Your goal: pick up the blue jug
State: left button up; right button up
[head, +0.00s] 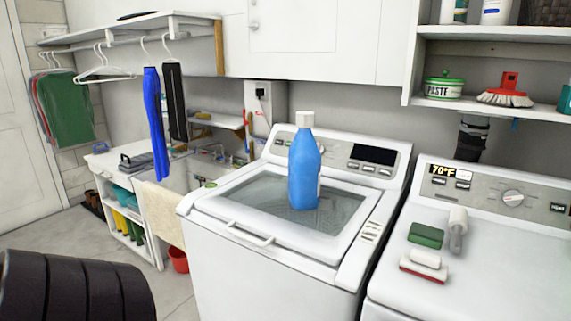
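The blue jug (304,168) is a tall blue bottle with a white cap. It stands upright on the glass lid of the white washing machine (212,207), near the middle of the head view. Neither of my grippers shows in this view. A black ribbed part, perhaps of my own arm, fills the lower left corner, well apart from the jug. Nothing hides the jug.
A white dryer (480,285) stands at the right, with a green sponge (426,235) and brushes on top. A shelf (490,105) above it holds a paste tub (444,87) and a red brush (506,92). The washer lid around the jug is clear.

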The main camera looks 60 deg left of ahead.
aim_at(305, 158)
jog(key=u, duration=1.7)
jog(key=i+j, duration=0.1)
jog(key=j, duration=0.15)
jog(key=i+j, duration=0.1)
jog(key=j, duration=0.2)
jog(key=u, duration=0.05)
